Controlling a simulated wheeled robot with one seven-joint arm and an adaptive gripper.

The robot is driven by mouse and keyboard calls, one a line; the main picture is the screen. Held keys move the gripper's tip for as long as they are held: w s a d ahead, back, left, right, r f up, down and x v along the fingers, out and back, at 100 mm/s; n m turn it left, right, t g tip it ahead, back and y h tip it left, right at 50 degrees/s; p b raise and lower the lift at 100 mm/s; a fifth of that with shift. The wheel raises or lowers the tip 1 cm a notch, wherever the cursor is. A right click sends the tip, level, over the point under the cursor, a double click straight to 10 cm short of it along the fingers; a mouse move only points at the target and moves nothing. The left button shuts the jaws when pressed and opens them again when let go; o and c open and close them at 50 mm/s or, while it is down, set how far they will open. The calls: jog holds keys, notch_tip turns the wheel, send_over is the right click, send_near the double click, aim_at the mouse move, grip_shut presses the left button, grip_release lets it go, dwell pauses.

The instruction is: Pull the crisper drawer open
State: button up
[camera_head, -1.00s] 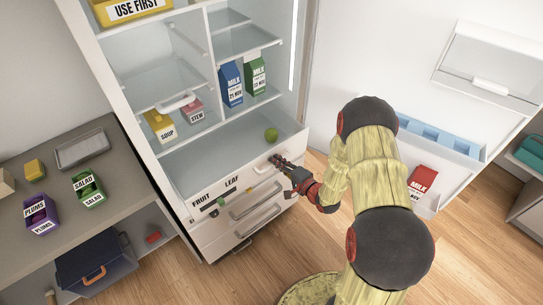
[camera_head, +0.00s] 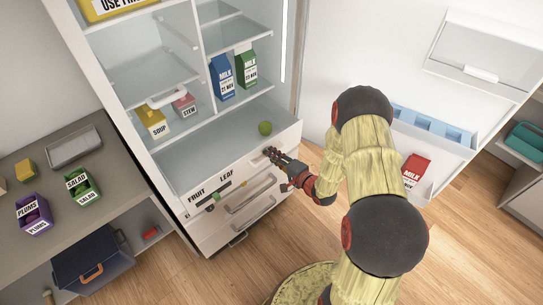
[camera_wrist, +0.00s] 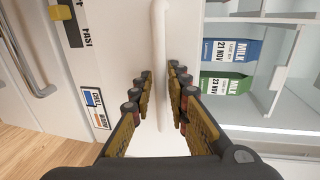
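The crisper drawer (camera_head: 286,139) is the white front low in the fridge, marked FRUIT and LEAF. It looks shut, though its exact gap is hard to judge. A green round fruit (camera_head: 265,127) shows behind its top edge. My gripper (camera_head: 268,154) is at the right part of this front. In the wrist view, a pale bar handle (camera_wrist: 159,50) runs between the two fingers of my gripper (camera_wrist: 160,85). The fingers are open, one on each side of the bar, with gaps visible. In the head view my fingers hide most of this handle.
Lower drawers with bar handles (camera_head: 250,195) lie below. Milk cartons (camera_head: 222,78), soup (camera_head: 153,122) and stew (camera_head: 185,105) stand on shelves above. The open fridge door (camera_head: 350,40) is at right, a counter (camera_head: 100,180) at left. Floor (camera_head: 190,275) in front is clear.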

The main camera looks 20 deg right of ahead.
jog(key=v, duration=1.1)
jog(key=shift+s, duration=0.35)
jog(key=shift+d, duration=0.1)
